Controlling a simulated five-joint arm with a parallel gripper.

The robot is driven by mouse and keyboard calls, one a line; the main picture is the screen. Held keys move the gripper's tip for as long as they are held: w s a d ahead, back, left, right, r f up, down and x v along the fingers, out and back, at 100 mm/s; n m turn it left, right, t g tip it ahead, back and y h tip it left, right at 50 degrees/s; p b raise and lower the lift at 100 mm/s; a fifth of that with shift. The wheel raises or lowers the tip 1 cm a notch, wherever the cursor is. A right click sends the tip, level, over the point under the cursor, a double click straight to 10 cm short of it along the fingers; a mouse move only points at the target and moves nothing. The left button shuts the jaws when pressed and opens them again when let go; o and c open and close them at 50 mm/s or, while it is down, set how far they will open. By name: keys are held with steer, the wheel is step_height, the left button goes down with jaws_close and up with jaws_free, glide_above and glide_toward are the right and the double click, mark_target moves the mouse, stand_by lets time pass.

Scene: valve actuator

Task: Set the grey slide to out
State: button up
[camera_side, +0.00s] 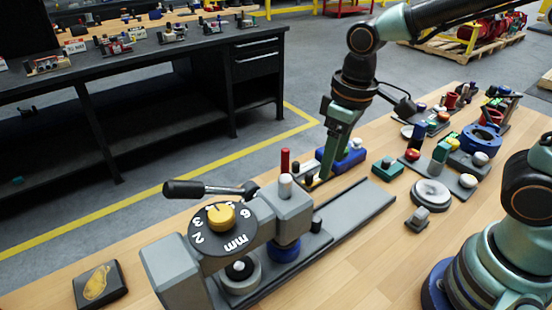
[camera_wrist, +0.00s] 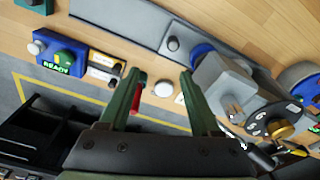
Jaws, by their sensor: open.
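I cannot single out the grey slide with certainty. A long flat grey plate (camera_side: 358,206) runs out from under the grey clamp-like fixture (camera_side: 177,272); it also shows at the top of the wrist view (camera_wrist: 118,14). A small round knob (camera_wrist: 172,44) stands on the plate. My gripper (camera_side: 322,176) points down behind the plate, beside a blue box (camera_side: 352,157). In the wrist view its green fingers (camera_wrist: 160,76) are open. A red post (camera_wrist: 136,102) is near the left finger, and a white round top (camera_wrist: 163,90) shows between the fingers. Neither is gripped.
The fixture carries a black dial (camera_side: 222,238) with a yellow knob and a black-handled lever (camera_side: 184,189). A labelled strip (camera_wrist: 103,66) lies beside the blue box. Several coloured devices crowd the bench's right. Bare wood is clear at front right.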

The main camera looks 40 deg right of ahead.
mark_target(316, 219)
steer(key=shift+n+g, duration=0.6)
steer(key=a+f, duration=0.1)
steer(key=f, duration=0.9)
steer(key=a+f, duration=0.1)
steer(key=f, duration=0.4)
steer(key=shift+s+a, duration=0.15)
steer(key=shift+a, duration=0.15)
jaws_close()
steer(key=shift+r, duration=0.1)
